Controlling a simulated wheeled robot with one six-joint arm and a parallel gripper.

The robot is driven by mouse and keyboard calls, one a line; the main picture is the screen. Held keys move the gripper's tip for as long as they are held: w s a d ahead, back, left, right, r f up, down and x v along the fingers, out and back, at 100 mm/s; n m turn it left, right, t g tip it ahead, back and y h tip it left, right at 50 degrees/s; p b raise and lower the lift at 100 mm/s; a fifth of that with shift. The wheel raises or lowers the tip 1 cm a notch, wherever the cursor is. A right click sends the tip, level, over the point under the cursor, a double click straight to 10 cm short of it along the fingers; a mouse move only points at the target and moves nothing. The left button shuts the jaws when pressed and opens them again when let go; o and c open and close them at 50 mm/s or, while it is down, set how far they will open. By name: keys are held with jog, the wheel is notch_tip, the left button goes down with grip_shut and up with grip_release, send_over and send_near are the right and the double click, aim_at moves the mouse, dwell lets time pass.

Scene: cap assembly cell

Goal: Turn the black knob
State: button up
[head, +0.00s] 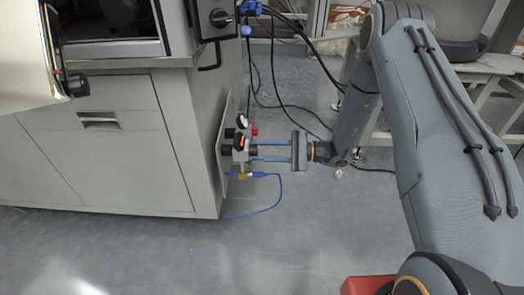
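A small grey valve unit (240,146) with dark knobs and a red part is mounted on the right side of the cabinet. A black knob (253,152) on it faces right, toward my gripper. My gripper (254,150) reaches in from the right, level. Its two bluish fingers are apart, one above and one below the knob, with a clear gap between them nearer the palm. The fingers look open; contact with the knob is too small to make out. Another dark knob (226,150) is on the unit's left side.
A blue hose (279,190) loops below the valve unit. Black cables (275,85) hang behind. The floor (310,235) in front is clear.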

jog(key=shift+m+p, duration=0.45)
jog(key=shift+m, duration=0.15)
jog(key=o, duration=1)
jog(key=shift+o, duration=0.2)
jog(key=d+p, duration=0.1)
jog(key=d, duration=0.7)
jog(key=shift+p, duration=0.3)
jog(key=shift+s+a, duration=0.1)
jog(key=shift+s, duration=0.05)
